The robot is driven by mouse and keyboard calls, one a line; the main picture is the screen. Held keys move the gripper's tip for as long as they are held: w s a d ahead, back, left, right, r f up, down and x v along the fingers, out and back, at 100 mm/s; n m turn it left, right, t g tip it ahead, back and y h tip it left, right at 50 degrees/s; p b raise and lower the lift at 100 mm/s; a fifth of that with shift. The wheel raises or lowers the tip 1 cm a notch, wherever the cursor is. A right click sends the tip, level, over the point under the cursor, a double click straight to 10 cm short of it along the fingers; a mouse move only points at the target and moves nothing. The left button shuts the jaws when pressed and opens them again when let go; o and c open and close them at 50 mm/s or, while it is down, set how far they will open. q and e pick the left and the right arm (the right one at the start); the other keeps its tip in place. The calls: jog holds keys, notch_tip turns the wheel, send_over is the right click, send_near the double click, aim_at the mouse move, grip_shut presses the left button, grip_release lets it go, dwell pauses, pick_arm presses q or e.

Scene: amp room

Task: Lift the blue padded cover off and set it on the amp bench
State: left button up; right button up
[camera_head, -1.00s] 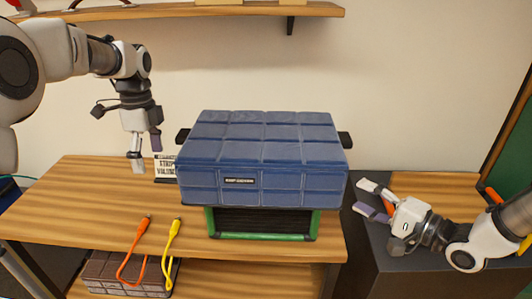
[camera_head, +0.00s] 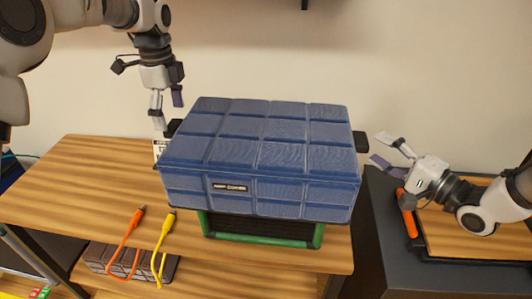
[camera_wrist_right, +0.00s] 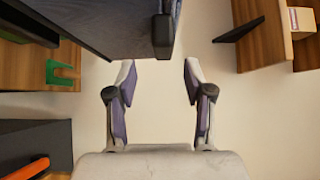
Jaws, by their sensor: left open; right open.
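The blue padded cover (camera_head: 258,150) sits over a green-framed amp (camera_head: 262,238) on the wooden bench (camera_head: 70,190). A black handle (camera_head: 173,128) sticks out on its left side and another (camera_head: 360,142) on its right. My left gripper (camera_head: 167,112) is open and empty, pointing down beside the left handle; I cannot tell if they touch. My right gripper (camera_head: 379,149) is open, pointing left at the right handle, just short of it. In the right wrist view, the handle (camera_wrist_right: 162,36) lies just ahead of the open fingers (camera_wrist_right: 158,78), apart from them.
An orange cable (camera_head: 126,240) and a yellow cable (camera_head: 161,245) hang over the bench's front edge. A brown padded item (camera_head: 98,257) lies on the shelf below. A dark unit (camera_head: 385,255) with a wooden-surfaced tray (camera_head: 465,235) stands right. A small sign is partly hidden behind the cover.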

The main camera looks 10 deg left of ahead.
aim_at(168, 125)
pick_arm(q)
jog(key=f, duration=0.3)
jog(key=shift+s+a+f, duration=0.25)
jog(key=shift+s+a, duration=0.1)
pick_arm(e)
jog(key=a, duration=0.1)
jog(key=w+a, duration=0.2)
jog(key=shift+a+r, duration=0.2)
jog(key=shift+r, duration=0.05)
pick_arm(q)
jog(key=shift+w+d+f, duration=0.15)
jog(key=shift+f, duration=0.15)
pick_arm(e)
jog(key=shift+w+f, duration=0.1)
jog(key=shift+w, duration=0.3)
pick_arm(q)
jog(key=c, duration=1.1)
pick_arm(e)
jog(key=shift+s, duration=0.1)
grip_shut()
pick_arm(q)
grip_shut()
